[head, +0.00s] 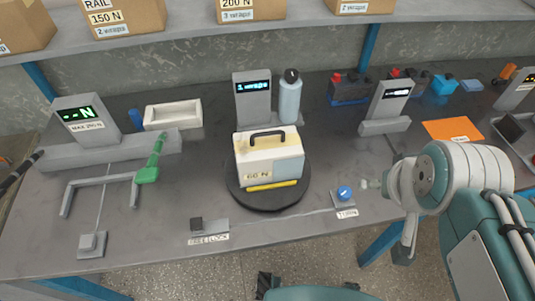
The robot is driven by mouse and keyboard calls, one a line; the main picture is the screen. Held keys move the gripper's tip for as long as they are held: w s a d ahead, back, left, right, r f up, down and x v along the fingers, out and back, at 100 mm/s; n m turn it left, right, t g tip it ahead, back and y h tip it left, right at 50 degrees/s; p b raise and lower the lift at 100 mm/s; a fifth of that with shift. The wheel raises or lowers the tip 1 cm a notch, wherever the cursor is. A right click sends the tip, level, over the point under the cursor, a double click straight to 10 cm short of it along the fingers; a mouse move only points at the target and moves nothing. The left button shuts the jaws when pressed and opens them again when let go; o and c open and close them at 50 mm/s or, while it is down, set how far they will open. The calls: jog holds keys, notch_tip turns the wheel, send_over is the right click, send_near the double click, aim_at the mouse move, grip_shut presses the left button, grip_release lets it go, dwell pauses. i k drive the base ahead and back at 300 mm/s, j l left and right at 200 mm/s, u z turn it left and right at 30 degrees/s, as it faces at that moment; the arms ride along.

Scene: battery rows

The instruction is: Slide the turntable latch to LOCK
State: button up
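The turntable latch is a small grey plate (213,227) at the front of the bench. Its dark square knob (196,224) sits at the left end, above the FREE side of the FREE / LOCK label (208,239). The round dark turntable (268,203) is behind and right of it. It carries a cream box (268,157) with a black handle and a yellow strip at its base. My arm (455,180) is folded at the right, well away from the latch. My gripper's fingers cannot be made out clearly there, and nothing is seen held.
A blue button (344,193) stands right of the turntable. A grey frame with a green handle (149,174) stands at the left. A display post (252,98) and a bottle (290,98) stand behind the box. The bench around the latch is clear.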

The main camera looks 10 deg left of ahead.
aim_at(196, 225)
jog(key=u, duration=1.9)
